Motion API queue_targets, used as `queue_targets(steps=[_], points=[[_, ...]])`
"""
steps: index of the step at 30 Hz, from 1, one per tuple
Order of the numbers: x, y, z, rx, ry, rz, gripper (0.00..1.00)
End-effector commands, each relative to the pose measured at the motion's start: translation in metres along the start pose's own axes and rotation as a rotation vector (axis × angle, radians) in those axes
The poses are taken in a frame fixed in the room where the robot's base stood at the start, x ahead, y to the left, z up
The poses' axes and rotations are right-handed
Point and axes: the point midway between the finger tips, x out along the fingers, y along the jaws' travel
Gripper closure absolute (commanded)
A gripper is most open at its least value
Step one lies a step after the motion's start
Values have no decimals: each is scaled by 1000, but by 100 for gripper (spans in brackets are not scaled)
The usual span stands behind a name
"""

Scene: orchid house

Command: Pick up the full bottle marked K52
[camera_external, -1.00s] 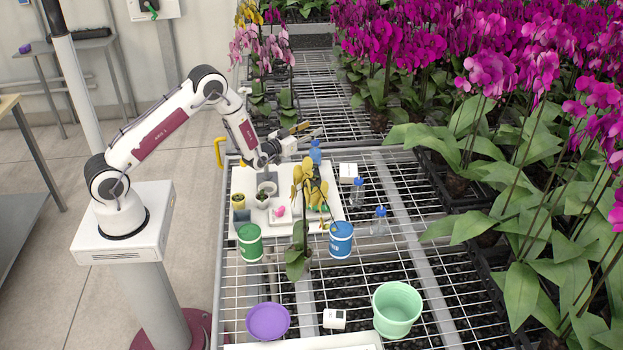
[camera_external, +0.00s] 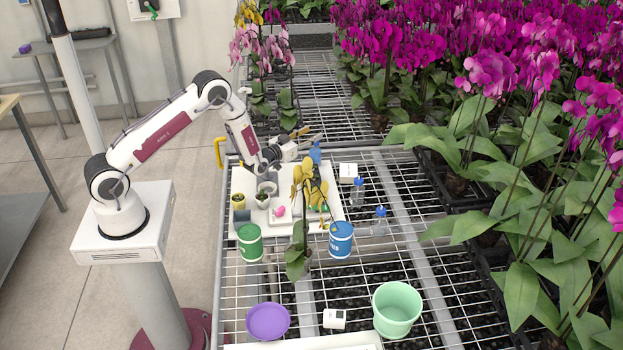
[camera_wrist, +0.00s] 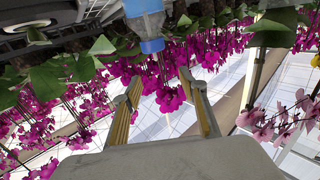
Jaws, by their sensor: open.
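A blue bottle (camera_external: 315,153) stands at the far right edge of the white tray (camera_external: 333,192) in the external view. In the wrist view a bottle with a blue cap (camera_wrist: 151,45) and a pale, clear body (camera_wrist: 145,22) hangs in from the top edge, just beyond the fingertips. Two clear bottles with blue caps, one nearer (camera_external: 379,222) and one farther (camera_external: 358,193), stand on the mesh bench to the right. No marking can be read on any bottle. My gripper (camera_external: 313,136) is open and empty, close to the blue bottle. Its fingers (camera_wrist: 160,82) also show spread in the wrist view.
A yellow orchid (camera_external: 303,185) stands in front of the tray. Green (camera_external: 250,243) and blue (camera_external: 341,240) pots flank it. A white box (camera_external: 348,170) sits right of the blue bottle. A purple bowl (camera_external: 268,321) and mint pot (camera_external: 397,310) are nearer. Magenta orchids (camera_external: 500,70) crowd the right.

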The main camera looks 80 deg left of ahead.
Motion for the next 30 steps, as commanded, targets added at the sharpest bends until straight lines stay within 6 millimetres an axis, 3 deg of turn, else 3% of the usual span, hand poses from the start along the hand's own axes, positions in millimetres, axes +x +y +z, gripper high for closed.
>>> queue_targets(steps=[17, 30], points=[[0, 0, 47, 0, -2, 0, 58], [29, 0, 46, 0, 0, 1, 58]])
